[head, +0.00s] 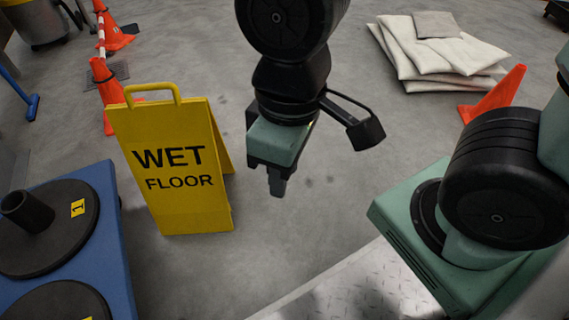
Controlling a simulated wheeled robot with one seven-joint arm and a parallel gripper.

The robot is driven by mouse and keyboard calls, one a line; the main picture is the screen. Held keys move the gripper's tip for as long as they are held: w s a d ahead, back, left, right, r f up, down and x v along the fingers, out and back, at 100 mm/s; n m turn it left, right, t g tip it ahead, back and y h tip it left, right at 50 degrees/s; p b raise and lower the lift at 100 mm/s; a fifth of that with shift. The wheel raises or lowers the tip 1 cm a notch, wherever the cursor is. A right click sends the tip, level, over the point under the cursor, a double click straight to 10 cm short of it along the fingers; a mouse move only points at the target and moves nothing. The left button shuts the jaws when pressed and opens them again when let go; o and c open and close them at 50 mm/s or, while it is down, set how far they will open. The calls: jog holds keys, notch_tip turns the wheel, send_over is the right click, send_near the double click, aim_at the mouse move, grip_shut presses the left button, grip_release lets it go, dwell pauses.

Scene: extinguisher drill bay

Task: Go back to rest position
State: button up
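My gripper (277,184) hangs in the upper middle of the head view, fingers pointing down over the grey floor. Its fingers overlap from this angle, so I cannot tell whether they are apart or together. I see nothing hanging from it. My arm comes down from the top edge, with its dark joints and green wrist housing in view. Another part of my arm and my green base fill the right side.
A yellow wet floor sign (172,165) stands left of my gripper. A blue platform (112,215) holds black round bases, one labelled 1. Orange cones (495,95) stand at right and upper left. White sacks (440,62) are stacked at the back. Bare floor lies below my gripper.

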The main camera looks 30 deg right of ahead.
notch_tip(320, 180, up, 49)
jog(key=p, duration=4.9)
jog(key=shift+r, duration=0.15)
